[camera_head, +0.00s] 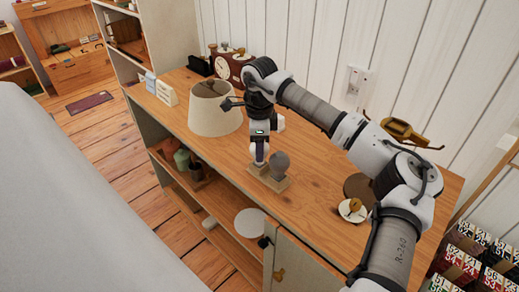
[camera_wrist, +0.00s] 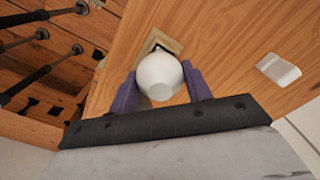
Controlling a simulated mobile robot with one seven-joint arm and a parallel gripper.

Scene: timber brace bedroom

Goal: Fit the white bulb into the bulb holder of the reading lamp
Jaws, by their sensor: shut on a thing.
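The white bulb (camera_wrist: 160,77) is between the two purple fingers of my gripper (camera_wrist: 158,88) in the wrist view. My gripper is shut on it. A small pale wooden block (camera_wrist: 168,42) shows directly behind the bulb; I cannot tell whether the bulb touches it.
A cream lampshade (camera_head: 214,110) and a clock (camera_head: 224,66) stand on the cabinet top (camera_head: 215,148) to the left. The front edge drops to open shelves. A panelled wall is behind.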

